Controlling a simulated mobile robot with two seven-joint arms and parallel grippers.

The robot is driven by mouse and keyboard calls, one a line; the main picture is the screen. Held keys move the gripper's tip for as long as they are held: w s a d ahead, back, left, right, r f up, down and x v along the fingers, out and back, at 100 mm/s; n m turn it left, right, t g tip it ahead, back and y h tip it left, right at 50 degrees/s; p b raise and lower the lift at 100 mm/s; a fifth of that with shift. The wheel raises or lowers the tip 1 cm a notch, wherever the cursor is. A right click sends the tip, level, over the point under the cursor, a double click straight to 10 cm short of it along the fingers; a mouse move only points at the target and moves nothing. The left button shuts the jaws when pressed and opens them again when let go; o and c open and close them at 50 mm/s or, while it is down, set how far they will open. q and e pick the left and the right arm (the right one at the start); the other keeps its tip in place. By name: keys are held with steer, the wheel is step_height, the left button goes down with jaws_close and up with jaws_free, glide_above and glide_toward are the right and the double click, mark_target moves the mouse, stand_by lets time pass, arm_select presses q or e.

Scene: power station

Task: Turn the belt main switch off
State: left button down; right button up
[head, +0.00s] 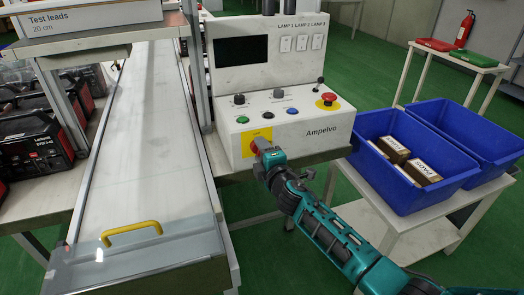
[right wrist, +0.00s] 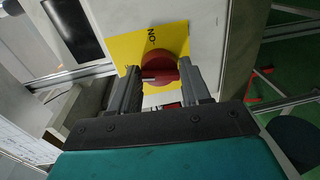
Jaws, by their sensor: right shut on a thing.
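The belt main switch (head: 257,145) is a red rotary knob on a yellow plate on the front of the white Ampelvo console (head: 290,135). In the right wrist view the red knob (right wrist: 160,72) sits between the fingers, with the letters "ON" on the plate above it. My right gripper (head: 264,148) is at the knob, and its fingers (right wrist: 162,80) are shut on it from both sides. The fingers hide part of the knob. My left gripper does not show.
A conveyor belt (head: 137,120) with a yellow handle (head: 131,233) runs along the left. Blue bins (head: 400,185) stand on a white table right of the console, one holding small boxes. A red emergency button (head: 329,98) and a joystick (head: 320,83) are on the console top.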

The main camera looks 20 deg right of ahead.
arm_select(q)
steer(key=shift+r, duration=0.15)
arm_select(e)
steer(key=shift+w+r+n, duration=0.1)
steer(key=shift+r+n, duration=0.1)
steer(key=shift+n, duration=0.8)
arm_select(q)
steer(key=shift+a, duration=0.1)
arm_select(e)
steer(key=o, duration=1)
steer(key=shift+f, duration=0.1)
steer(key=shift+s, duration=0.2)
arm_select(q)
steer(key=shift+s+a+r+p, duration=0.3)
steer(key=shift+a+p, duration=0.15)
steer(key=shift+p, duration=0.55)
arm_select(e)
steer(key=s+r, duration=0.1)
steer(key=s, duration=1.1)
steer(key=shift+s+d, duration=0.2)
steer(key=shift+s, duration=0.1)
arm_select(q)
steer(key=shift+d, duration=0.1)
